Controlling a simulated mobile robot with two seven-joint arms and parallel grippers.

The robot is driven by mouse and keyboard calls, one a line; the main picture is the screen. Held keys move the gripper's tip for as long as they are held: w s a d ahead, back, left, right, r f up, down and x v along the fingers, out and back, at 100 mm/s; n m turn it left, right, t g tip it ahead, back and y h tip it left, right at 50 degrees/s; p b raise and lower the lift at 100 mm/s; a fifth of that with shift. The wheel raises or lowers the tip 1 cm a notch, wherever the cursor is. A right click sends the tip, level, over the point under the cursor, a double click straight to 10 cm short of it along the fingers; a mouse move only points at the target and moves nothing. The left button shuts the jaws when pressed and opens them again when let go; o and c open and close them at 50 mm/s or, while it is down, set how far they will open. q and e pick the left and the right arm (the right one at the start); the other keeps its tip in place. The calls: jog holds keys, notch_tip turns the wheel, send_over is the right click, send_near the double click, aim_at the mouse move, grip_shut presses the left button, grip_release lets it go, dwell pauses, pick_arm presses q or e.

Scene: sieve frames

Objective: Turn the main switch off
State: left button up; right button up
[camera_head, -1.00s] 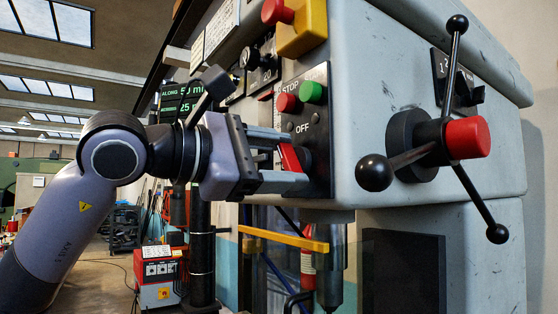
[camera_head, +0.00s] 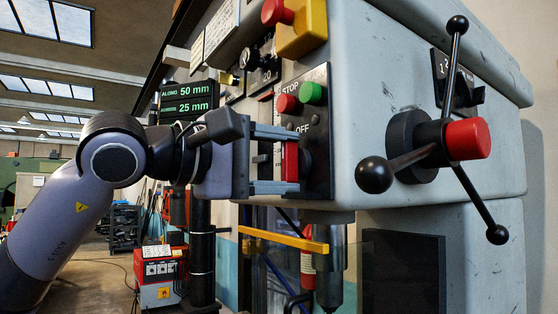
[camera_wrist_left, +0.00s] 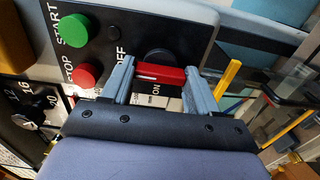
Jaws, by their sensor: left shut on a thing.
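The main switch is a red handle (camera_head: 291,161) low on the black control panel (camera_head: 318,150). It stands upright in the head view, below the word OFF. In the left wrist view the red handle (camera_wrist_left: 160,74) lies across between the fingers, with ON lettered beside it. My left gripper (camera_head: 297,161) is shut on the handle, one finger above and one below. The fingers also show at its two ends in the wrist view (camera_wrist_left: 160,82). My right gripper is not in view.
A green button (camera_head: 311,92) and a red stop button (camera_head: 286,103) sit just above the switch. A red knob on a yellow box (camera_head: 303,35) is higher up. A three-armed lever with a red hub (camera_head: 467,138) sticks out at right. A yellow bar (camera_head: 283,238) runs below.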

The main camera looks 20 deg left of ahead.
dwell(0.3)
pick_arm(q)
jog(key=o, duration=1.1)
jog(key=shift+c, duration=0.2)
jog(key=b+v, duration=0.2)
jog(key=v, duration=0.5)
jog(key=shift+s, duration=0.1)
